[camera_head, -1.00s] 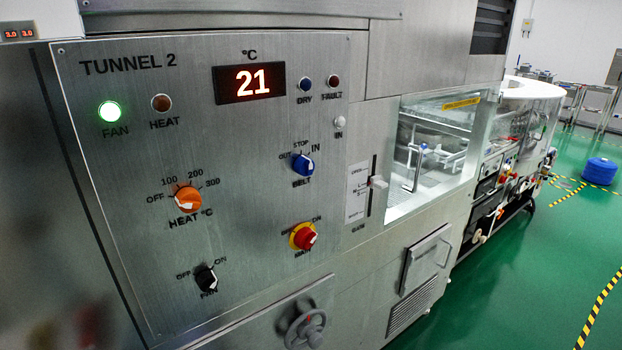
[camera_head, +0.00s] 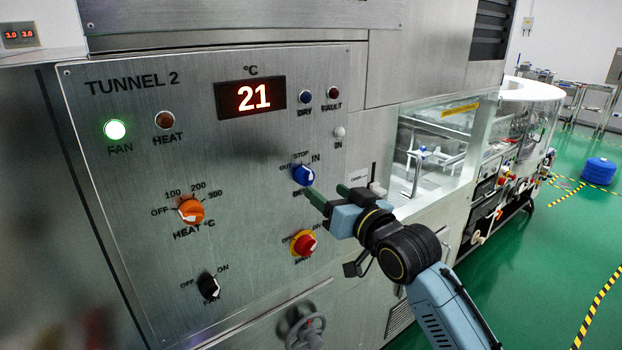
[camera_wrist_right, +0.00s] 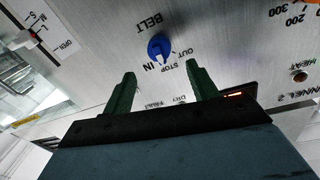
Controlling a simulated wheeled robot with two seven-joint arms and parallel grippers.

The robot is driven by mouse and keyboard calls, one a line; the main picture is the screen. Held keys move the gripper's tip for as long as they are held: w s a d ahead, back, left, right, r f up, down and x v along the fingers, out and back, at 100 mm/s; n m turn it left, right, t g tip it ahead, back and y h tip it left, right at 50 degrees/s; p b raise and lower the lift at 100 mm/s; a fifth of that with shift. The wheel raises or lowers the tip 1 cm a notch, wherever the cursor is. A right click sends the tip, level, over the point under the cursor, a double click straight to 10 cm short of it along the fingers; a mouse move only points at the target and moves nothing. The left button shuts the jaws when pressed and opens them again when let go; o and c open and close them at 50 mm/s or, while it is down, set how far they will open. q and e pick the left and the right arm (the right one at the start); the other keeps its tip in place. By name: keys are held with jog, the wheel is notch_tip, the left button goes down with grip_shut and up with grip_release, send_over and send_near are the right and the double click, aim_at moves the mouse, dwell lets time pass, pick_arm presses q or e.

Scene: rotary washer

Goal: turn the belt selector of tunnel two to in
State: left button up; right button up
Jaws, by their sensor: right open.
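The belt selector (camera_head: 303,175) is a blue knob on the Tunnel 2 panel, marked OUT, STOP and IN. It also shows in the right wrist view (camera_wrist_right: 159,46), where its white pointer appears to face STOP. My right gripper (camera_head: 328,193) is open and empty, with green fingers pointing at the panel just below and right of the knob. In the right wrist view the gripper's fingertips (camera_wrist_right: 160,72) are spread wider than the knob, which lies beyond them. The fingers appear apart from the knob. My left gripper is out of view.
The red and yellow main switch (camera_head: 303,243) sits below the belt selector, close to my right arm. The orange heat knob (camera_head: 190,211) and black fan knob (camera_head: 208,287) are further left. A white slider (camera_head: 377,188) is right of the panel, behind the gripper.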

aim_at(310, 179)
jog(key=x, duration=0.7)
jog(key=shift+w+a, duration=0.1)
jog(key=shift+w, duration=0.15)
